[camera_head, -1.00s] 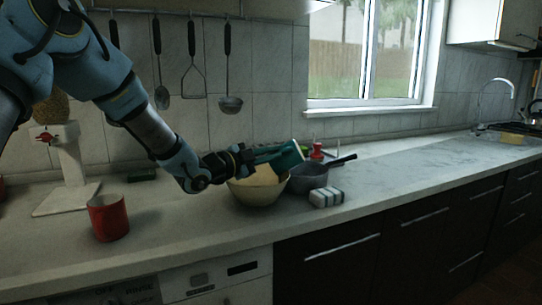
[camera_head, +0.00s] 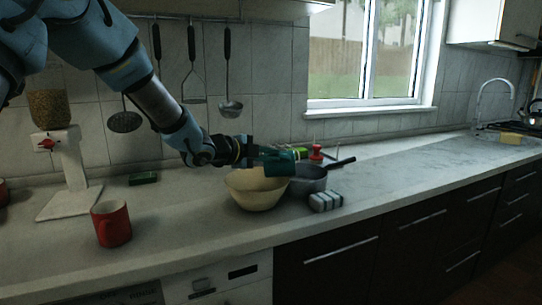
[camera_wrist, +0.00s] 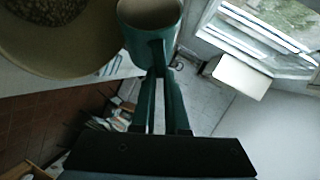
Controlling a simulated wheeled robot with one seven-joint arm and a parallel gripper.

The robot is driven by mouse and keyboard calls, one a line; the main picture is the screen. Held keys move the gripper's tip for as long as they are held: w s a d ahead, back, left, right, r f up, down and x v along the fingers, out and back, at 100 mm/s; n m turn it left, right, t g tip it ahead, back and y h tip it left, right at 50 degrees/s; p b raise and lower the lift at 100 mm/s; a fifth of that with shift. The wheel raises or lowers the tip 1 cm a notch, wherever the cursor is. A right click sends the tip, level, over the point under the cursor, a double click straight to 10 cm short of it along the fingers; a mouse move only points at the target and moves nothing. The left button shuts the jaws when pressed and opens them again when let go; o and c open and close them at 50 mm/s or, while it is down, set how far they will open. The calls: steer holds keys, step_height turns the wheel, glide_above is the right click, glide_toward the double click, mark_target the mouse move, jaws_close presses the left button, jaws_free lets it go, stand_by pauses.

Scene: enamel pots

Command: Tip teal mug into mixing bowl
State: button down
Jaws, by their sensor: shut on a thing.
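The teal mug (camera_head: 282,163) is in the air above the right rim of the cream mixing bowl (camera_head: 257,192). It looks tilted in the head view. My gripper (camera_head: 250,153) is shut on the mug from its left side. In the wrist view, my gripper (camera_wrist: 160,95) holds the mug (camera_wrist: 170,38) at its handle side. The mug's pale inside shows no clear contents there. The bowl (camera_wrist: 88,62) lies beside the mug at upper left and has a dark grainy patch inside.
A grey saucepan (camera_head: 308,178) stands right behind the bowl. A striped block (camera_head: 325,202) lies in front of it. A red mug (camera_head: 111,224) stands at left near a white dispenser (camera_head: 72,165).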

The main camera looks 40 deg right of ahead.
step_height(320, 180, up, 9)
steer(key=m+t+y+p, duration=0.8)
steer(key=t+y+p, duration=0.2)
steer(key=p, duration=0.4)
steer(key=shift+m, duration=0.3)
